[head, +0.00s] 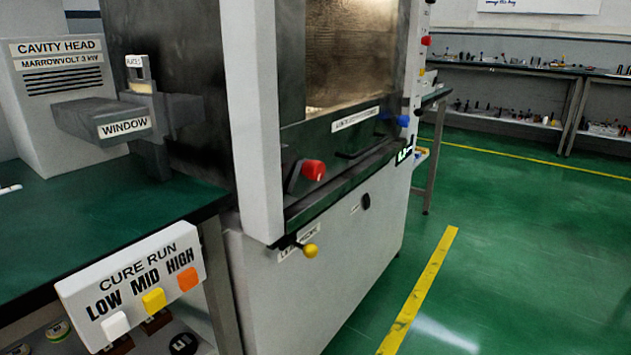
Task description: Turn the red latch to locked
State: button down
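The red latch (313,170) is a red knob on a dark lever mounted at the left side of the machine's front, just below the lit window opening. Its lever slants up toward the knob from a dark base. I cannot read any lock marking beside it. My gripper is not in the head view, so nothing is seen touching the latch.
A yellow knob (309,250) sits below the latch, and a blue knob (402,120) sits to its right. A bench (100,215) with a CURE RUN button panel (135,280) stands at left. Green floor (500,260) is clear at right.

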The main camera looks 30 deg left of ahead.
aim_at(305, 168)
jog(key=u, duration=1.5)
